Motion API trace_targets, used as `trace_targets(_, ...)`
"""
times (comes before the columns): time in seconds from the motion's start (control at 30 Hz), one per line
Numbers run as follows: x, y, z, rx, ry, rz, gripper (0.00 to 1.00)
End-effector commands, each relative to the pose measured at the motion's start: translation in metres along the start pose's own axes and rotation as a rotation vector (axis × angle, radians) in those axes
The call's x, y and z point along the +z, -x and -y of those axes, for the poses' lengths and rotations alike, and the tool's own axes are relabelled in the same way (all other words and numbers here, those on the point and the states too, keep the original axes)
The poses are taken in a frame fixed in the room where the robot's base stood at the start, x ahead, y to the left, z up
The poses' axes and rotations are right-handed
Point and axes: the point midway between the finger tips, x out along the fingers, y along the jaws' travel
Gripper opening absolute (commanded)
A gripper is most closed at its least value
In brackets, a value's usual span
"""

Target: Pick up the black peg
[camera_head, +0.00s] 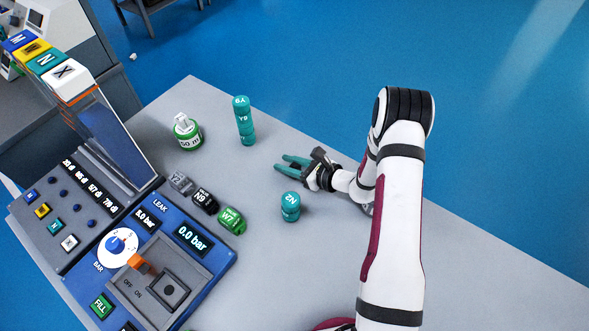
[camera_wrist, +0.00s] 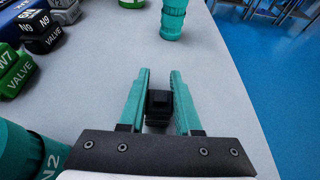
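A small black block, which looks like the black peg (camera_wrist: 158,105), stands between the two teal fingers of my gripper (camera_wrist: 159,80) in the wrist view. The fingers are apart, one on each side of it, with thin gaps that look open. The fingertips reach past it. In the head view my gripper (camera_head: 283,163) is low over the grey table, pointing left. I cannot make out the peg there; the gripper seems to hide it.
A taller teal Y9 stack (camera_head: 244,122) stands beyond the fingertips. A green-and-white part (camera_head: 187,132), several valve blocks (camera_head: 205,201) and the test panel (camera_head: 150,255) are farther left.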

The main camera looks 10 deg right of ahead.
Motion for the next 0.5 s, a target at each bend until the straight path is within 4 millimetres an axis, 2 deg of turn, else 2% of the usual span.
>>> trace_targets(0.03, 0.0, 0.0001, -0.0001, 0.0, 0.0, 0.0, 0.15)
trace_targets(0.1, 0.0, 0.0001, -0.0001, 0.0, 0.0, 0.0, 0.03)
trace_targets(0.13, 0.0, 0.0001, -0.0001, 0.0, 0.0, 0.0, 0.0)
trace_targets(0.5, 0.0022, 0.0009, 0.0, 0.0, 0.001, 0.0, 0.0)
